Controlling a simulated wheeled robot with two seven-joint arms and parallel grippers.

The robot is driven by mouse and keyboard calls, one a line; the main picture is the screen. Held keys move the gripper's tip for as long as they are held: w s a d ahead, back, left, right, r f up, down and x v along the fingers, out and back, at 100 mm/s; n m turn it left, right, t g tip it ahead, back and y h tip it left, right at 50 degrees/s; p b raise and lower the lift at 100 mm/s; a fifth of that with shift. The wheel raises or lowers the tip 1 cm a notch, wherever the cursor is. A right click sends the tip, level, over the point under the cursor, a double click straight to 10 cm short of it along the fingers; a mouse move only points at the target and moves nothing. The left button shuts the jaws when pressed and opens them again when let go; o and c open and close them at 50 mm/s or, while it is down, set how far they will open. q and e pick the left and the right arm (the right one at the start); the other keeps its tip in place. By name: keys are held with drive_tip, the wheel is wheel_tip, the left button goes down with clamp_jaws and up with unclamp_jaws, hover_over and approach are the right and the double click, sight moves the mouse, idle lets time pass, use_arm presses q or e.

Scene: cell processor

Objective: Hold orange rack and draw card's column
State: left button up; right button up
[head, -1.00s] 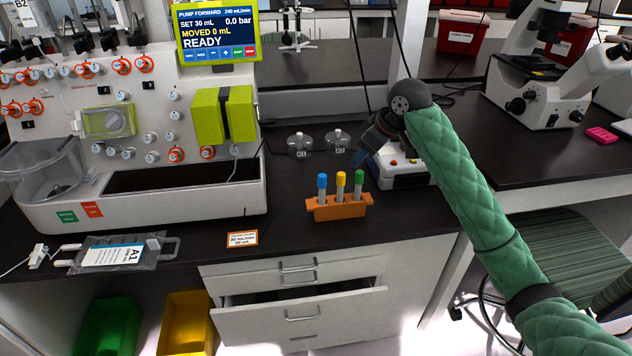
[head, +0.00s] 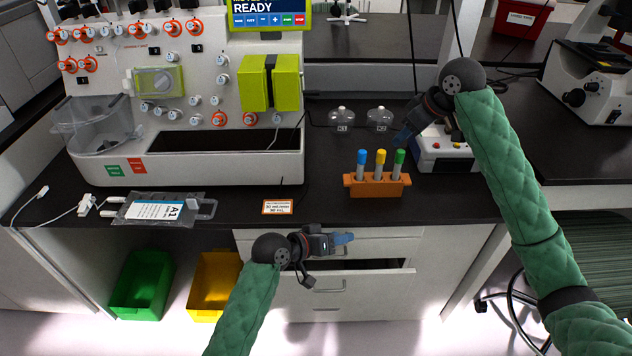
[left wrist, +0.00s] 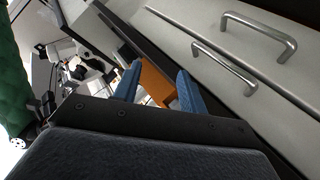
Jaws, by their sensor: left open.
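The orange rack (head: 376,189) stands on the dark bench and holds three upright tubes: blue-capped (head: 361,162), yellow-capped (head: 380,162) and green-capped (head: 399,162). A small orange-bordered card (head: 277,207) lies flat on the bench, left of the rack; its print is too small to read surely. My left gripper (head: 343,238) is open and empty, in front of the drawers and below the rack. In the left wrist view, the rack (left wrist: 157,84) shows beyond and between its blue fingers. My right gripper (head: 403,137) hovers behind and above the rack's right end, its jaws unclear.
The white processor (head: 190,172) stands at left behind a clear bag labelled A1 (head: 157,210). A white device (head: 442,155) sits below my right gripper. A drawer (head: 330,283) is partly open below my left gripper. Green (head: 142,285) and yellow (head: 213,285) bins stand beneath the bench.

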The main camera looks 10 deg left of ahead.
use_arm(q)
drive_tip(key=w+a+r+n, duration=0.2)
drive_tip(key=w, duration=0.2)
drive_tip(key=w+a+r+n+h, duration=0.1)
drive_tip(key=w+a+n, duration=0.1)
drive_tip(key=w, duration=0.2)
drive_tip(key=w+a+r+n+h, duration=0.1)
drive_tip(key=w+a+r+n, duration=0.1)
drive_tip(key=w, duration=0.2)
drive_tip(key=shift+w+a+r+g, duration=0.2)
drive_tip(key=shift+w+r+g, duration=0.1)
drive_tip(key=shift+w+g, duration=0.1)
drive_tip(key=shift+w+a+r+n, duration=0.15)
drive_tip(key=shift+w+a+n, duration=0.05)
drive_tip(key=shift+w+n, duration=0.25)
drive_tip(key=shift+x, duration=3.75)
drive_tip(key=shift+s, duration=0.1)
clamp_jaws()
drive_tip(key=c, duration=0.6)
unclamp_jaws()
clamp_jaws()
